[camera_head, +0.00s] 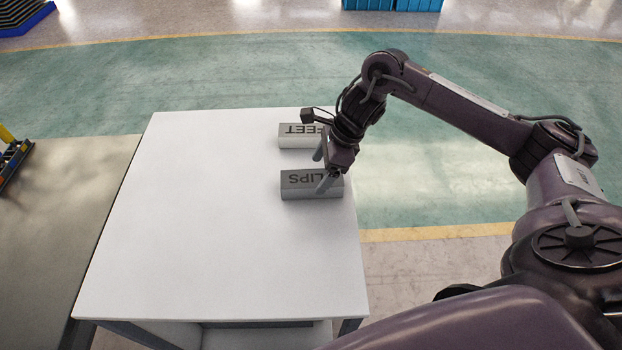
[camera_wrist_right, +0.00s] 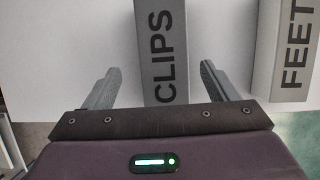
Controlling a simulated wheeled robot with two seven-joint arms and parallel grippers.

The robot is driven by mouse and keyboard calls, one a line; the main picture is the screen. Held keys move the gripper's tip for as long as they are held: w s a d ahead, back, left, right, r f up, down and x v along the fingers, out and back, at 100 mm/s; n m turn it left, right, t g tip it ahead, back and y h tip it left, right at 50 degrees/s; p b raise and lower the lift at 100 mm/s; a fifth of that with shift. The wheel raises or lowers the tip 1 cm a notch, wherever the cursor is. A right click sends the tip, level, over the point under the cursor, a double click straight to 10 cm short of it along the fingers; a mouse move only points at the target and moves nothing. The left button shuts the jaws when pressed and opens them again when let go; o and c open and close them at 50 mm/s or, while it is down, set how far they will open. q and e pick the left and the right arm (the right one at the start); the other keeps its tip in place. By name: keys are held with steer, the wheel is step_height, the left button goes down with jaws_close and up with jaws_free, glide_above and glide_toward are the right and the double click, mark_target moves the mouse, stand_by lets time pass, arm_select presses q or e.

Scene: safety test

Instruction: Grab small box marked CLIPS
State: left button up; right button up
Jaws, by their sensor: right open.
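The small grey box marked CLIPS (camera_head: 298,186) lies on the white table near its right edge. In the head view my right gripper partly covers its lettering. My right gripper (camera_head: 322,170) is open and empty over the right end of the box. In the right wrist view the CLIPS box (camera_wrist_right: 161,50) lies between the two spread fingers of the right gripper (camera_wrist_right: 158,82), with a gap on each side. I cannot tell how far the fingertips are above the table. My left gripper is not in view.
A second grey box marked FEET (camera_head: 295,136) lies behind the CLIPS box, beyond a gap. It also shows in the right wrist view (camera_wrist_right: 285,50), to the right of the right finger. The white table (camera_head: 200,220) is bare to the left.

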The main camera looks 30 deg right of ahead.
mark_target(314, 178)
steer(key=x, duration=0.2)
steer(key=p+x, duration=0.1)
steer(key=x, duration=0.1)
steer(key=shift+w, duration=0.2)
steer(key=shift+d, duration=0.1)
steer(key=c, duration=0.7)
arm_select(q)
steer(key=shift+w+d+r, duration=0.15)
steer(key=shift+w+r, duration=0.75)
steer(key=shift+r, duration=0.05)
arm_select(e)
steer(key=shift+r, duration=0.1)
steer(key=c, duration=0.4)
